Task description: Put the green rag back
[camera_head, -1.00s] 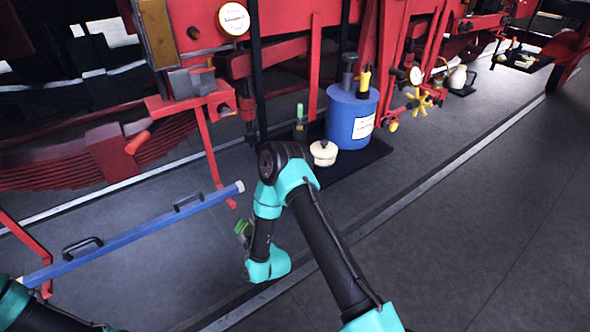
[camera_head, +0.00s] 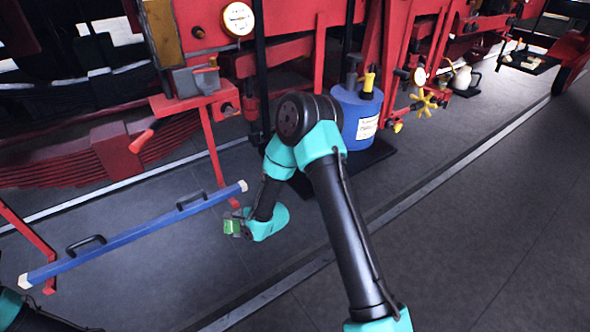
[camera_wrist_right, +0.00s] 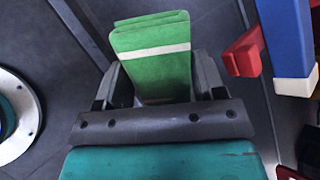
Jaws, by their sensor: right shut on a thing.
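The green rag (camera_wrist_right: 152,62) is folded, with a white stripe across it, and sits between the fingers of my right gripper (camera_wrist_right: 155,85) in the right wrist view. In the head view the rag (camera_head: 231,226) shows small at the tip of the right gripper (camera_head: 240,224), which is partly hidden by its own wrist. The gripper is shut on it and holds it near the right end of the blue bar. My left gripper is not in view; only a bit of my left arm shows at the lower left corner.
A blue bar (camera_head: 130,236) with two black handles runs across the left. A blue drum (camera_head: 357,117) stands on a dark mat (camera_head: 377,155) behind my right arm. Red machinery with a gauge (camera_head: 238,19) lines the back. The grey floor at right is clear.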

